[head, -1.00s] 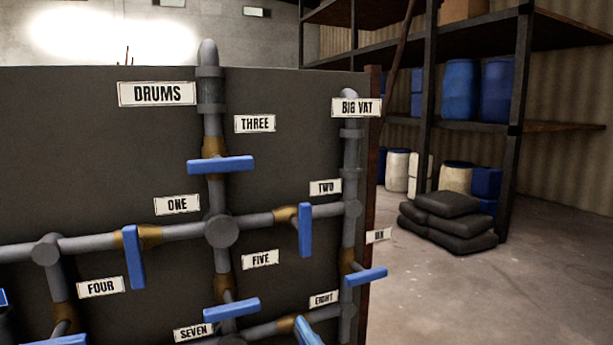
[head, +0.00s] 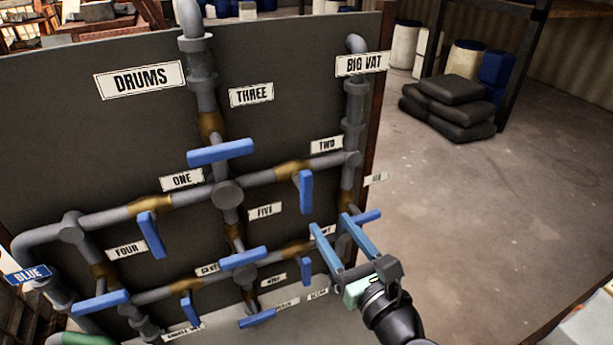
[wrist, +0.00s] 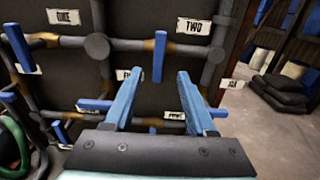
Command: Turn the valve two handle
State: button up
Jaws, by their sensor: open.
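The valve two handle (head: 306,192) is a blue lever hanging down, crosswise to its pipe, just below the TWO label (head: 326,145). It also shows in the wrist view, hanging down near the top centre (wrist: 160,57). My gripper (head: 330,221) is open and empty, with its two blue fingers pointing at the panel, below and to the right of the handle in the head view. In the wrist view the handle appears above the gap between the fingertips (wrist: 156,84). The fingers look apart from it, though the exact distance is unclear.
Other blue handles are close by: valve three (head: 220,152), valve one (head: 151,235) and one right of my fingers (head: 367,216). My fingers partly cover the lower right pipes and a label.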

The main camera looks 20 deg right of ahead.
aim_at(308, 192)
jog(key=w, duration=0.4)
jog(key=w+p, duration=0.1)
jog(key=w, duration=0.3)
jog(key=w+p, duration=0.1)
jog(key=w, duration=0.2)
jog(key=shift+w+a, duration=0.25)
jog(key=shift+w, duration=0.15)
grip_shut()
